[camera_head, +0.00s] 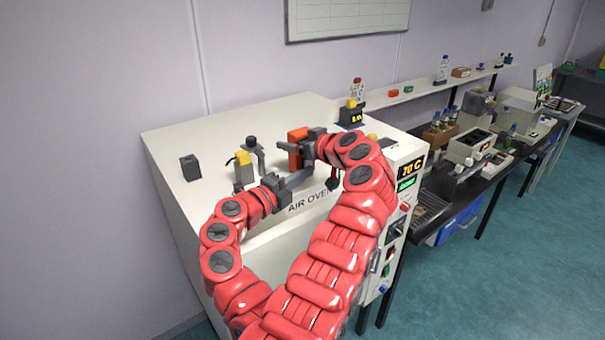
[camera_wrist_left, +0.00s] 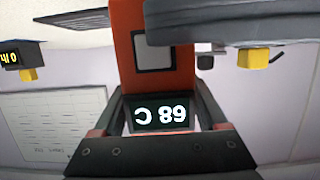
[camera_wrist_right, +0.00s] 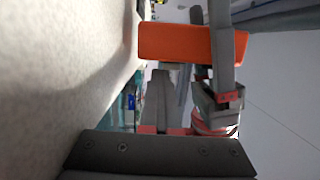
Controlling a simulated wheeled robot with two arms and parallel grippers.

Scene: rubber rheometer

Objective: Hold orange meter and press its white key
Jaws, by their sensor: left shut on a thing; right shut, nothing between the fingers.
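The orange meter (camera_head: 294,155) is upright above the oven top. In the left wrist view the orange meter (camera_wrist_left: 184,62) shows a "68 C" display (camera_wrist_left: 160,114), upside down, and a pale white key (camera_wrist_left: 155,52). My left gripper (camera_head: 304,143) is shut on the meter. My right gripper (camera_head: 304,177) is shut and empty, just in front of and below the meter. In the right wrist view its closed fingertips (camera_wrist_right: 162,76) point towards the orange meter (camera_wrist_right: 185,43). A dark grey shape overlaps the meter's right edge in the left wrist view. I cannot tell whether the right fingers touch the meter.
The white air oven (camera_head: 170,140) lies below both grippers. A black block (camera_head: 190,167), a grey-and-yellow device (camera_head: 243,168) and a dark meter with a yellow top (camera_head: 352,115) stand on or near it. A cluttered black bench (camera_head: 470,185) extends to the right.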

